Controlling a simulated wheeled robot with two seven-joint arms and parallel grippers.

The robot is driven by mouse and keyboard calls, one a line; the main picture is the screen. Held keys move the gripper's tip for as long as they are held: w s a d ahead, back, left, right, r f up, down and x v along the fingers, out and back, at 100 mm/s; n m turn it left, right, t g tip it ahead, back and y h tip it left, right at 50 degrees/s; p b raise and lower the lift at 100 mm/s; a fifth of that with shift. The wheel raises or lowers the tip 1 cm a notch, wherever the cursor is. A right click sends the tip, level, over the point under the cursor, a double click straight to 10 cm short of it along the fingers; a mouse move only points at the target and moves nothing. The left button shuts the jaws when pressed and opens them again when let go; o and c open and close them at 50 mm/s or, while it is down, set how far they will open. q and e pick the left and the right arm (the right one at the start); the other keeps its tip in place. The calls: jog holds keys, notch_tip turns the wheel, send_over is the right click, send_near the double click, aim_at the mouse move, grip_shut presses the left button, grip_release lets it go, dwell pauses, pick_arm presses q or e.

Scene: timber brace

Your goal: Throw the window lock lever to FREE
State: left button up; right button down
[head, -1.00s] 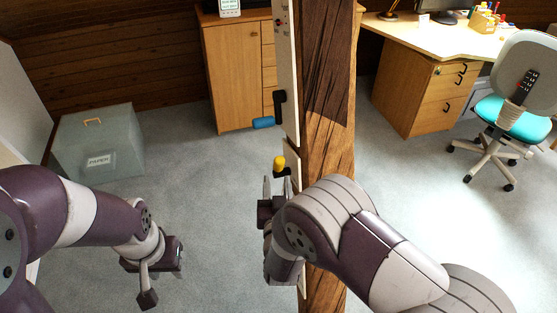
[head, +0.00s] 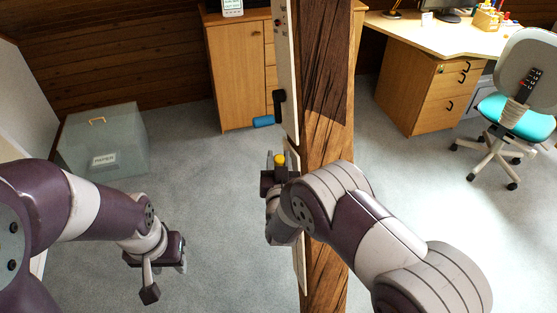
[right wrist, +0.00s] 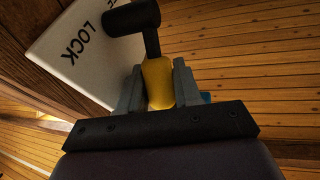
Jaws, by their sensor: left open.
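The window lock lever shows in the right wrist view as a yellow grip (right wrist: 158,84) on a black arm that runs up to a black round pivot. The white plate (right wrist: 88,52) beside it reads LOCK, with part of another word at the top. My right gripper (right wrist: 158,90) has a grey finger on each side of the yellow grip, shut on it. In the head view the yellow tip (head: 280,159) shows at my right gripper (head: 272,172), whose fingers are mostly hidden. My left gripper (head: 167,277) is open and empty, low over the floor at left.
A timber post (head: 325,120) stands behind the panel. Another handle, blue on a black arm (head: 263,122), sits above the yellow one. A grey PAPER box (head: 105,140), a wooden cabinet (head: 235,80), a desk (head: 425,90) and a chair (head: 515,118) stand further back.

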jog(key=shift+w+r+g+p, duration=0.25)
jog(key=shift+g+p, duration=0.15)
jog(key=shift+p, duration=0.35)
jog(key=g+p, duration=0.1)
jog(key=w+g+p, duration=0.1)
jog(key=p, duration=0.1)
jog(key=w+n+g+p, duration=0.1)
jog(key=g+p, duration=0.1)
jog(key=shift+a+r, duration=0.1)
jog(key=shift+a, duration=0.15)
jog(key=shift+w+a+f+g+p, duration=0.1)
jog(key=shift+w+f+g+p, duration=0.4)
jog(key=shift+g+p, duration=0.85)
jog(key=shift+t+p, duration=0.3)
jog(key=shift+t, duration=0.05)
jog(key=c, duration=1.1)
grip_release()
jog(key=shift+c, duration=0.2)
jog(key=b+v, duration=0.1)
jog(key=v, duration=1.1)
jog(key=shift+s+a+r, duration=0.15)
jog(key=shift+s+r, duration=0.05)
